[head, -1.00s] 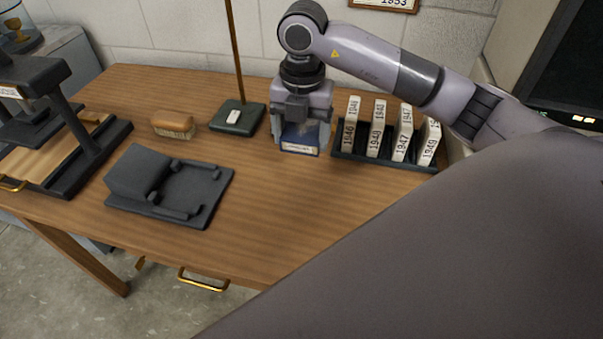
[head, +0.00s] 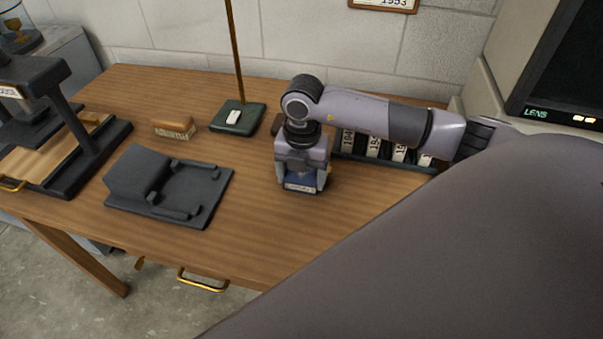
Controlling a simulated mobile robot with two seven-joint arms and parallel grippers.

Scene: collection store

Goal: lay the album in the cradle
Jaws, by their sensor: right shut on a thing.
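My right gripper (head: 302,180) points down over the middle of the wooden table and is shut on a blue album (head: 301,183) with a pale label along its lower edge. Most of the album is hidden by the gripper. I cannot tell whether it touches the table. The dark grey cradle (head: 207,208) lies empty on the table to the left of the gripper, with a sloped block at its left side and small raised stops. My left gripper is not in view.
A brush (head: 174,127) and a green lamp base with a pole (head: 237,118) stand behind the cradle. A dark press-like frame (head: 87,165) is at the left. A rack of year-labelled boxes (head: 374,150) is partly hidden behind my right arm. The table (head: 232,240) is bare between cradle and gripper.

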